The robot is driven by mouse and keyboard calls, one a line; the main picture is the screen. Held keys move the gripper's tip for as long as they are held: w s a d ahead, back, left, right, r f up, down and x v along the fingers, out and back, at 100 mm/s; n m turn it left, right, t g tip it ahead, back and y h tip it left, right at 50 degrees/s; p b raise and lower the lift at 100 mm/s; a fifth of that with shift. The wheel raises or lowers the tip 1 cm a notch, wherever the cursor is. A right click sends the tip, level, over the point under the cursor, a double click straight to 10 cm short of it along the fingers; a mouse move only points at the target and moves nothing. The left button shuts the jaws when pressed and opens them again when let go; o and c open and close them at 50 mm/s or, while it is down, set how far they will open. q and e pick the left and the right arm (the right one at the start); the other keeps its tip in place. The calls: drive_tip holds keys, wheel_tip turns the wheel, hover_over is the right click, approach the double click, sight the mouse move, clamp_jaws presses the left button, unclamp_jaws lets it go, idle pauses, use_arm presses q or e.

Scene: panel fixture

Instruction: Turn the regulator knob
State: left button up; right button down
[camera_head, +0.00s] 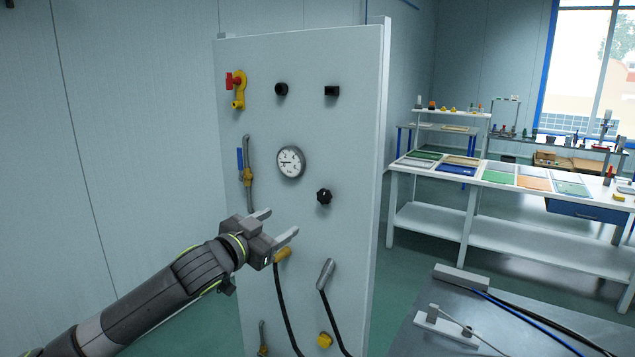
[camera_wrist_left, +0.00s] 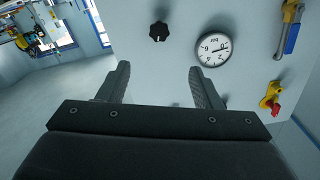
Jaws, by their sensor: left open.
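The regulator knob looks to be the black lobed knob (camera_head: 324,196) on the white panel (camera_head: 300,110), right of and below the round gauge (camera_head: 291,162). In the left wrist view the black knob (camera_wrist_left: 159,31) is beyond the fingertips, near the top middle, with the gauge (camera_wrist_left: 213,49) to its right. My left gripper (camera_head: 278,224) is open and empty in front of the panel, left of and below the knob in the head view. Its fingers (camera_wrist_left: 160,72) do not touch the knob. My right gripper is in neither view.
A red-handled yellow valve (camera_head: 236,88), two black fittings (camera_head: 331,91) and a blue-handled valve (camera_head: 241,160) are on the panel. Black hoses (camera_head: 286,310) hang low on it. A grey table (camera_head: 430,345) stands at lower right, and a white workbench (camera_head: 500,220) stands behind.

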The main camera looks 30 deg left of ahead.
use_arm(q)
drive_tip(key=n+p, duration=0.2)
drive_tip(key=n, duration=0.2)
drive_tip(key=p, duration=0.4)
approach(323, 198)
drive_tip(key=w, duration=0.8)
drive_tip(key=shift+w+d+r, duration=0.1)
drive_tip(key=shift+w+d, duration=0.1)
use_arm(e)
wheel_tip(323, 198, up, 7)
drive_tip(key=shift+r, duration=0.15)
use_arm(q)
drive_tip(key=c, duration=1)
